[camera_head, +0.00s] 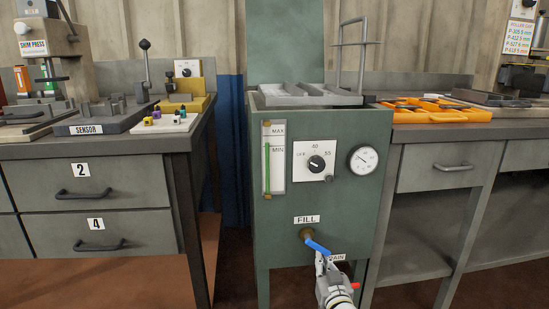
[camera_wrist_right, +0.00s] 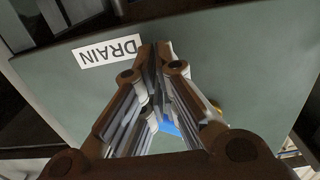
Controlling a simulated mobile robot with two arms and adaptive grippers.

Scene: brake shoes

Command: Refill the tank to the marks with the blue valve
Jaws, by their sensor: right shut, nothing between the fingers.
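The green tank (camera_head: 270,215) stands in the middle of the head view. Its sight gauge (camera_head: 273,160) has MAX and MIN marks, and the green column's top seems to lie between them. The blue valve (camera_head: 317,246) sits under the FILL label on a brass fitting, its lever slanting down to the right. My right gripper (camera_head: 321,257) is shut and empty at the lever's lower end; I cannot tell whether it touches. In the wrist view its fingertips (camera_wrist_right: 158,48) meet by the DRAIN label, and blue (camera_wrist_right: 170,127) shows behind the fingers. My left gripper is out of view.
A red handle (camera_head: 355,286) shows beside my right gripper, below the partly covered DRAIN label (camera_head: 337,257). A knob (camera_head: 315,163) and a round dial (camera_head: 363,159) are higher on the tank front. Workbenches stand on both sides. The tank's front left is clear.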

